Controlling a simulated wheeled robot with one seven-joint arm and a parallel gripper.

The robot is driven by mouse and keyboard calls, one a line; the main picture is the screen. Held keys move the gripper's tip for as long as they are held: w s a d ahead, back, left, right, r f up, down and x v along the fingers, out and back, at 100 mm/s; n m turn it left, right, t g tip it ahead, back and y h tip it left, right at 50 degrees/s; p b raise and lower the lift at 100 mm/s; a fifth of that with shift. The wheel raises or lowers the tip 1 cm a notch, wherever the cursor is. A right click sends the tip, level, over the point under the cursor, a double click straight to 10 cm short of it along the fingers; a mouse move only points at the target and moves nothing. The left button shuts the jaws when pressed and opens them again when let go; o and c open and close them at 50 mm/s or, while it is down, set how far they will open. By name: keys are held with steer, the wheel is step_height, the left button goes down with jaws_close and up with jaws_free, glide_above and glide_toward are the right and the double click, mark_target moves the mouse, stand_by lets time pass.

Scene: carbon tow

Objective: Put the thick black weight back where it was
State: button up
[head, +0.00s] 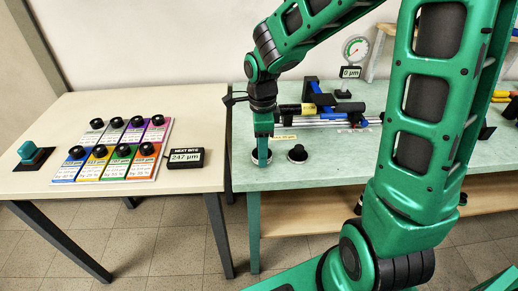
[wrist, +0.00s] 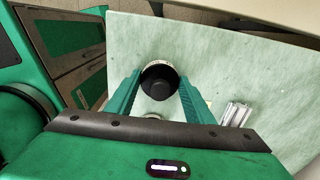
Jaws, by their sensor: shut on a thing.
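My gripper (head: 262,160) points straight down at the front left of the green table. In the wrist view, the gripper (wrist: 158,92) has its two green fingers on either side of a round black weight (wrist: 160,78) and is shut on it. The weight has a dark knob and a pale rim at its far edge. In the head view the fingers hide most of it, and I cannot tell whether it touches the table. A second black weight (head: 297,154) with a knob stands upright just to the right, apart from my gripper.
Behind my gripper stands a blue and black device (head: 322,103) on rails, with a dial gauge (head: 355,48) and a "0 µm" display (head: 350,72). The left table (head: 90,110) holds coloured cards with black knobs and a "247 µm" display (head: 185,156). A gap separates the tables.

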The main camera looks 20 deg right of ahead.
steer(key=o, duration=1.6)
step_height(320, 180, up, 12)
steer(key=shift+r, duration=0.1)
steer(key=s+d+f+n, duration=0.1)
steer(key=s+d+n, duration=0.4)
steer(key=s, duration=0.2)
steer(key=s+d+f+n, duration=0.1)
steer(key=s+d+n, duration=0.4)
steer(key=s, duration=0.3)
steer(key=s+d+f+n, duration=0.1)
steer(key=s+d+n, duration=0.4)
steer(key=s+d, duration=0.2)
steer(key=shift+s+f, duration=0.4)
steer(key=shift+s, duration=0.3)
